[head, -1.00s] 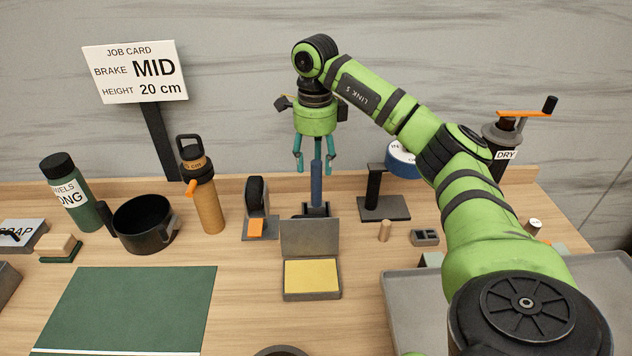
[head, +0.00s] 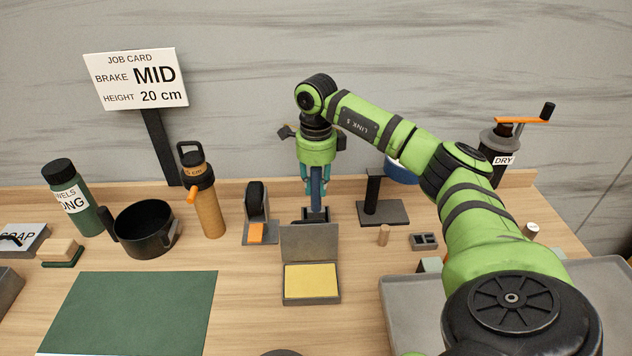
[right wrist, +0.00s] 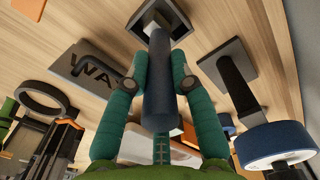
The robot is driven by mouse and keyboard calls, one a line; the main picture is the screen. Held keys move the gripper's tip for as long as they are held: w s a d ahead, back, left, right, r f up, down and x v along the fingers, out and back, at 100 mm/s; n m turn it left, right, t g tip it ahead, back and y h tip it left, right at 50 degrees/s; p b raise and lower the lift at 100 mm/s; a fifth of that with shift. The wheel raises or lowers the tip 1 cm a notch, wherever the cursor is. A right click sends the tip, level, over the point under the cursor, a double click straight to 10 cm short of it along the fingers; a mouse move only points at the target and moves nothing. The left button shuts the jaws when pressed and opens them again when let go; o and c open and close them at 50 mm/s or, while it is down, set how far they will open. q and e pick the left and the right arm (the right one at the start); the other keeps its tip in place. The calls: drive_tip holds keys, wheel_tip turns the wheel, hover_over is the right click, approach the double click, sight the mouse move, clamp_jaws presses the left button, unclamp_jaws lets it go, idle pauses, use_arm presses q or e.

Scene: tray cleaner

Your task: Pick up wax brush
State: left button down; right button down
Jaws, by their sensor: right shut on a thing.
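The wax brush, by its place behind the wax box, shows as an upright blue handle (head: 316,187) in a dark holder (head: 315,215) at the back middle of the bench. My right gripper (head: 315,190) points down over it, with its teal fingers shut on the handle. In the right wrist view the blue handle (right wrist: 158,95) lies between the two fingers (right wrist: 159,70), its far end at the square holder (right wrist: 180,25). The bristles are hidden, and the brush still stands at the holder. My left gripper is not in view.
An open box with a yellow pad (head: 311,281) stands in front; its lid reads "WAX" (right wrist: 92,65) in the wrist view. Close by are a black stand (head: 383,211) at right and a dark holder with an orange block (head: 256,215) at left. A grey tray (head: 400,300) lies front right.

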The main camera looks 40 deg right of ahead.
wheel_tip(320, 180, up, 10)
drive_tip(key=shift+r+b, duration=0.1)
drive_tip(key=shift+b, duration=0.2)
idle(0.3)
idle(0.4)
